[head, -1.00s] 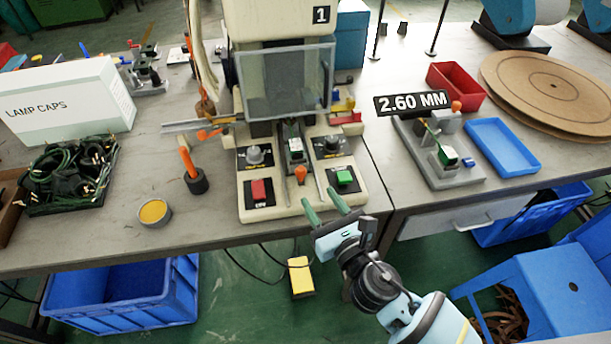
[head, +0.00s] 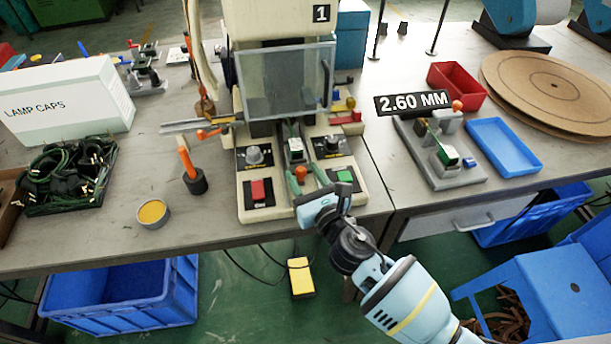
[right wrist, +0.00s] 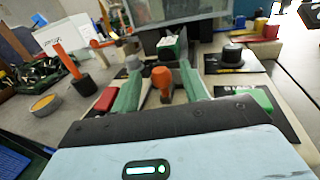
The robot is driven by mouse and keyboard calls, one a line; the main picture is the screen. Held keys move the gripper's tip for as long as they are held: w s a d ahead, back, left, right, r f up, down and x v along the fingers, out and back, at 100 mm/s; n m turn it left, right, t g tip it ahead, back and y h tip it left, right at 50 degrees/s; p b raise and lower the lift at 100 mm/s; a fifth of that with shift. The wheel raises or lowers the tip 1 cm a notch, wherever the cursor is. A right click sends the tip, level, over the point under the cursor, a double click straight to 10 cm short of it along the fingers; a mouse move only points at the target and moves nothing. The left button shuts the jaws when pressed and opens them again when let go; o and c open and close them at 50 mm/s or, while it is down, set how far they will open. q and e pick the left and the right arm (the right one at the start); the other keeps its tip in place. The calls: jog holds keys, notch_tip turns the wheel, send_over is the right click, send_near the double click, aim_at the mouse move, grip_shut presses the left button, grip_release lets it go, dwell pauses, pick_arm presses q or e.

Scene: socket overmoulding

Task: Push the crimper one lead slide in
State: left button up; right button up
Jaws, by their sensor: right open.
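Crimper one (head: 268,22) is the cream machine marked 1, with a clear guard across its front. Its lead slide (head: 295,150) is the narrow piece running down the middle of the base, with a green-and-white part on it. The slide's orange knob (head: 300,173) is at the near end. My right gripper (head: 306,178) is open at the front of the base. In the right wrist view its green fingers (right wrist: 160,80) stand on either side of the orange knob (right wrist: 162,76). I cannot tell whether they touch it. My left gripper is not in view.
An orange-handled tool (head: 188,160) and a yellow tin (head: 153,213) stand to the left. A grey fixture (head: 440,155) and a blue tray (head: 503,147) are to the right.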

aim_at(302, 165)
jog(key=shift+c, duration=0.4)
grip_shut()
jog(key=shift+w+a, duration=0.15)
jog(key=shift+w, duration=0.65)
jog(key=shift+w+a, duration=0.1)
jog(key=shift+w, duration=0.7)
jog(key=shift+r, duration=0.15)
jog(key=shift+c, duration=1)
grip_release()
jog(key=shift+w, duration=0.1)
jog(key=shift+o, duration=1.4)
jog(key=shift+w, duration=0.1)
